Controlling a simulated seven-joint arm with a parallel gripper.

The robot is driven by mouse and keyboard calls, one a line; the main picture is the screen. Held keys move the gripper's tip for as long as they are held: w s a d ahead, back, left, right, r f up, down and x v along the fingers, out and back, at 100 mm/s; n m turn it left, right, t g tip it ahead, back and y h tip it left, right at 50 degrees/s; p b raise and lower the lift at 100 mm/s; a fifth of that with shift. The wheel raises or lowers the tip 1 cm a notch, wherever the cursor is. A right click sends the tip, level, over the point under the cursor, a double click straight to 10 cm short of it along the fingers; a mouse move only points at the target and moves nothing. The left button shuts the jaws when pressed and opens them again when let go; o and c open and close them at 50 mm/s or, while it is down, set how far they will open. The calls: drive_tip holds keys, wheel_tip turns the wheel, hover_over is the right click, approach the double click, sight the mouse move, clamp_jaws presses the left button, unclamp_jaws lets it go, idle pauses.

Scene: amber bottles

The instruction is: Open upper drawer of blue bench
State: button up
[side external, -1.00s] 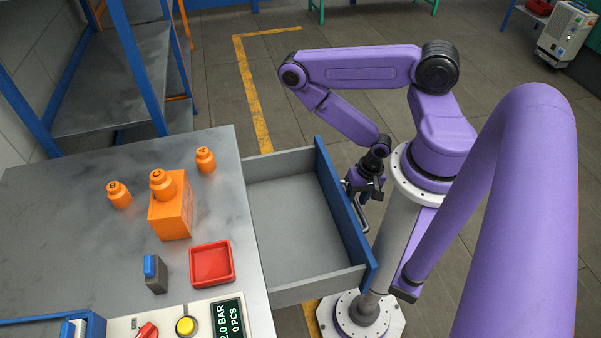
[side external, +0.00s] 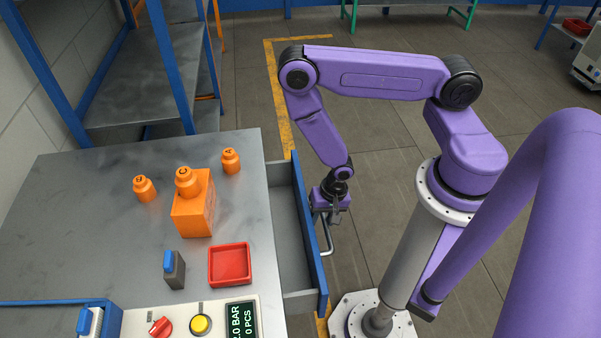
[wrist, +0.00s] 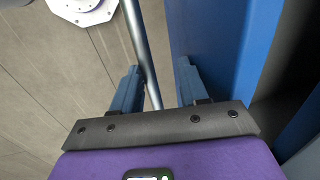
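The bench has a grey top (side external: 75,220). One drawer (side external: 291,240) with a blue front (side external: 312,240) sticks out partway from its right side, and its grey inside is empty where visible. Whether another drawer lies below is hidden. The bar handle (side external: 329,240) is on the outer face of the front. My gripper (side external: 328,207) is at the handle's far end. In the wrist view, the metal bar (wrist: 139,40) runs between the two blue fingers of my gripper (wrist: 160,70). The fingers are apart, with the bar near the left finger and a gap to the right one.
Orange bottles (side external: 144,189) and an orange block (side external: 194,212) with a bottle on it stand on the bench. A red tray (side external: 230,283), a grey-blue item (side external: 174,270) and a control panel (side external: 200,323) are nearer. A shelf rack (side external: 140,95) stands behind. Open floor lies beyond the drawer.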

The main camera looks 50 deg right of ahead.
drive_tip(key=w+a, duration=0.7)
drive_tip(key=shift+a, duration=0.1)
drive_tip(key=s+d+r+n, duration=0.1)
drive_tip(key=r, duration=0.9)
drive_tip(key=s+d+r+n, duration=0.1)
drive_tip(key=s+r+n, duration=0.1)
drive_tip(key=r, duration=0.8)
drive_tip(key=shift+s, duration=0.2)
